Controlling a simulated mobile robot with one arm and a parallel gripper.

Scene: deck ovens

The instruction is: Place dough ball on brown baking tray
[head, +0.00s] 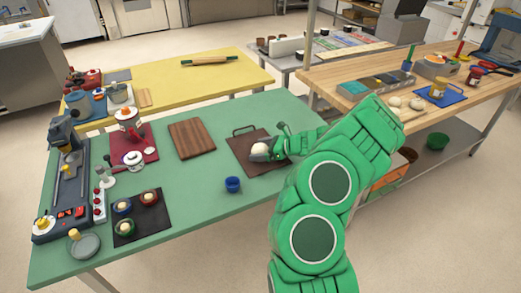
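A pale dough ball (259,149) shows over the brown baking tray (240,152) on the green table. The tray lies flat and has a dark handle at its far edge. My gripper (263,151) is at the ball from the right, with a grey finger along its near side. The ball seems to be between the fingers, but I cannot tell if they grip it or stand open around it. I cannot tell if the ball touches the tray. My green arm covers the tray's right side.
A wooden cutting board (192,138) lies left of the tray. A small blue cup (232,184) stands in front of the tray. A dark mat (142,216) with several small bowls is at the front left. A wooden table (430,70) with more dough balls stands at right.

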